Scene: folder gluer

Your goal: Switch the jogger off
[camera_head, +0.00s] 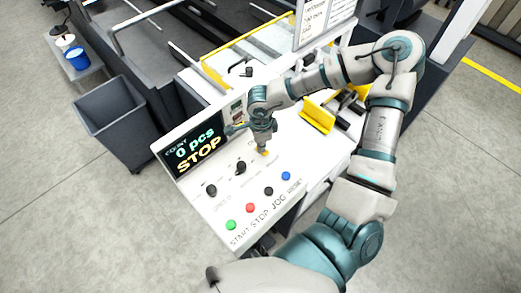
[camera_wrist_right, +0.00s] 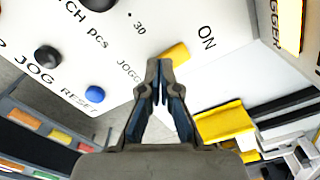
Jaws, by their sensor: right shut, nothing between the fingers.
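The jogger switch is a small yellow lever (camera_head: 265,153) on the white control panel (camera_head: 222,208). In the right wrist view the lever (camera_wrist_right: 176,54) lies between the JOGGER lettering and the word ON, slanting up toward ON. My right gripper (camera_head: 263,146) points down at the panel right at the lever. Its fingertips (camera_wrist_right: 159,63) are together with nothing between them, beside the lever's lower-left end. I cannot tell whether they touch it. The fingertips partly hide the lettering. My left gripper is not in view.
Green (camera_head: 232,222), red (camera_head: 250,208), black (camera_head: 268,191) and blue (camera_head: 286,176) buttons line the panel's front. Two black knobs sit nearby. The display (camera_head: 196,148) reads 0 pcs STOP. A yellow bracket (camera_head: 318,115) stands right of the panel. A grey bin (camera_head: 110,118) is at left.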

